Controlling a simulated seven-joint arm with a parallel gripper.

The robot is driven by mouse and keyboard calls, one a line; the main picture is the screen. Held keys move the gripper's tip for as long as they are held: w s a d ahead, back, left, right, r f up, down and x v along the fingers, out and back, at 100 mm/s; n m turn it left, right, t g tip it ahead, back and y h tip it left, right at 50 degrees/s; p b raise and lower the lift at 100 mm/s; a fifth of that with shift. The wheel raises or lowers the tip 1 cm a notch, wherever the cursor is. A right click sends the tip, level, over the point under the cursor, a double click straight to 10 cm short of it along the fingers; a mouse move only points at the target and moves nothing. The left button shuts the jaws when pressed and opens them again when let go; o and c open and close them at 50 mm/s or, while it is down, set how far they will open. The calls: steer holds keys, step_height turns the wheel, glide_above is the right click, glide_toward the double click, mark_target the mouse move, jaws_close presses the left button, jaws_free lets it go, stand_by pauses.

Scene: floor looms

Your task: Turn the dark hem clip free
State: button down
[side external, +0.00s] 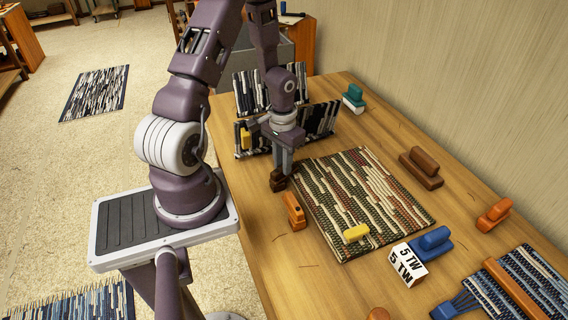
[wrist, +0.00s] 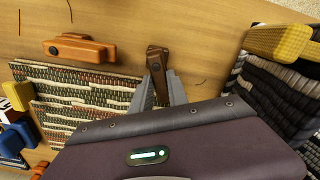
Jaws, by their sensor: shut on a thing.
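An orange clip (side external: 293,211) lies close by along the mat's side. A yellow clip (side external: 356,233) sits on the mat. Upright woven panels (side external: 316,120), one with a yellow clip (side external: 246,140), stand behind my gripper. A blue clip (side external: 431,240) and lettered white block (side external: 408,264) are at the right.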

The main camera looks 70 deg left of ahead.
steer(key=n, duration=0.3)
steer(key=shift+s+a, duration=0.15)
steer(key=shift+a, duration=0.15)
steer(key=n, duration=0.4)
steer(key=shift+s+a, duration=0.25)
steer(key=shift+s, duration=0.05)
steer(key=n, duration=0.3)
steer(key=s+n, duration=0.1)
steer(key=n, duration=0.2)
steer(key=shift+a, duration=0.2)
steer(key=shift+s+n, duration=0.1)
steer(key=shift+n, duration=0.2)
steer(key=c, duration=1.3)
jaws_free()
step_height(320, 180, up, 7)
steer(key=shift+r, duration=0.1)
